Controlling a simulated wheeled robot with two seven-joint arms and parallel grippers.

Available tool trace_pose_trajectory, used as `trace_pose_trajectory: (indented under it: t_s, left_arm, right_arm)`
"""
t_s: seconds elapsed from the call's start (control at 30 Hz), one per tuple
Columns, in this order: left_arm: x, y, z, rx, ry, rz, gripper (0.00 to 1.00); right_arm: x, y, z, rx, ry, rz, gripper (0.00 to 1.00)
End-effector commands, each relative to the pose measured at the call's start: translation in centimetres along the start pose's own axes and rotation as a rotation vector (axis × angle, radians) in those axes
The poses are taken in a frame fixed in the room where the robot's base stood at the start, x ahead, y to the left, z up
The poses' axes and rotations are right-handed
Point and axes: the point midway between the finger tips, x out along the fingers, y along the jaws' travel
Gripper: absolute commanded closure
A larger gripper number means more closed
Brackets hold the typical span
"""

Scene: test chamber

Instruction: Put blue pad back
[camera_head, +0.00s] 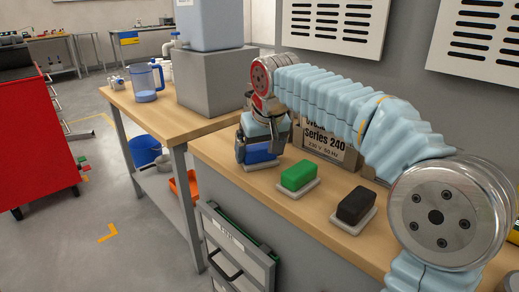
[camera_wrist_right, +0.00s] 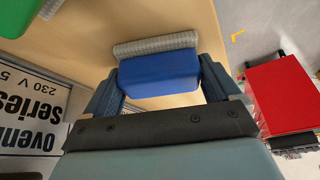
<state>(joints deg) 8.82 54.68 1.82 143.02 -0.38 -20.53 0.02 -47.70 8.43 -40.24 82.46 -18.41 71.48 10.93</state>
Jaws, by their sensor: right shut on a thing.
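The blue pad (camera_head: 262,152) is at the far end of the bench, left of the green pad, partly hidden by my right gripper (camera_head: 262,146). My right gripper points down and is shut on the blue pad, with one finger on each side. The right wrist view shows the blue pad (camera_wrist_right: 160,76) between the fingers, with a grey textured base (camera_wrist_right: 155,45) against its underside. A light grey edge also shows below it in the head view. I cannot tell whether the base touches the bench. My left gripper is not in view.
The green pad (camera_head: 299,174) and the black pad (camera_head: 355,205) stand on light grey bases along the wooden bench (camera_head: 325,216). A cardboard sign (camera_head: 323,145) stands behind them. A grey block (camera_head: 212,82) and a blue jug (camera_head: 146,84) are on the far table.

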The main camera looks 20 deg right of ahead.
Motion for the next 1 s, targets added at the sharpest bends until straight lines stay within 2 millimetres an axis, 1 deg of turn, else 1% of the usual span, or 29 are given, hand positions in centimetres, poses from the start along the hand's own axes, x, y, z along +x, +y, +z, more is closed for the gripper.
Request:
trace_pose_trajectory:
  t_s: [0.17,0.2,0.27,0.47,0.57,0.67,0.9,1.0]
  left_arm:
    - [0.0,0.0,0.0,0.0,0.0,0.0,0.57]
    - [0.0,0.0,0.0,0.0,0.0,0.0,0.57]
    - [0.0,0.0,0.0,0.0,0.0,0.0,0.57]
    - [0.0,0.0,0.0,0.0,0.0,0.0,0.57]
    - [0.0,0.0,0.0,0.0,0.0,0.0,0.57]
    - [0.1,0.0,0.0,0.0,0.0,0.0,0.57]
    - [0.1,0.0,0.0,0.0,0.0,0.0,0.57]
    - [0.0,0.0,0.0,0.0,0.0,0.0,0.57]
  right_arm:
    - [0.1,0.0,0.1,0.001,0.0,0.0,0.35]
    - [0.1,0.0,0.1,0.001,-0.001,0.0,0.09]
    - [0.1,0.0,0.1,0.001,-0.001,0.0,0.0]
    - [0.1,0.0,0.1,0.001,0.0,0.0,0.0]
    - [-0.4,0.0,0.0,0.0,0.001,0.0,0.0]
    - [-1.8,0.0,0.0,0.0,0.003,-0.001,0.0]
    - [-7.3,0.0,-0.1,0.001,0.003,0.0,0.0]
    - [-9.3,0.0,0.0,0.001,0.002,0.0,0.0]
